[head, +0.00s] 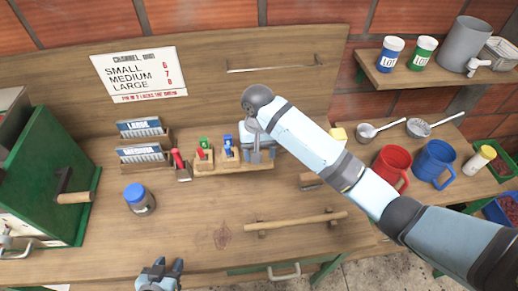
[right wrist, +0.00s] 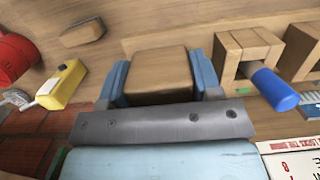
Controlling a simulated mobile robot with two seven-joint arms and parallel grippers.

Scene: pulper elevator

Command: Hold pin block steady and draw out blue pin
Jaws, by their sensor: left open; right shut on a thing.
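Small wooden pin blocks stand on a wooden strip (head: 235,167) at the back of the bench. My right gripper (head: 262,155) is just right of the blue-pinned block. In the right wrist view it is shut on a plain wooden block (right wrist: 160,70), its fingers on both sides. A blue pin (right wrist: 273,88) sticks out of the neighbouring block (right wrist: 245,50), apart from the fingers. My left gripper (head: 160,272) is open and empty at the front edge.
A separate block with a red pin (head: 178,158) stands left of the strip. Card racks (head: 143,155), a blue-lidded jar (head: 139,197) and a green machine (head: 45,165) are left. Red (head: 391,165) and blue (head: 433,163) mugs are right.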

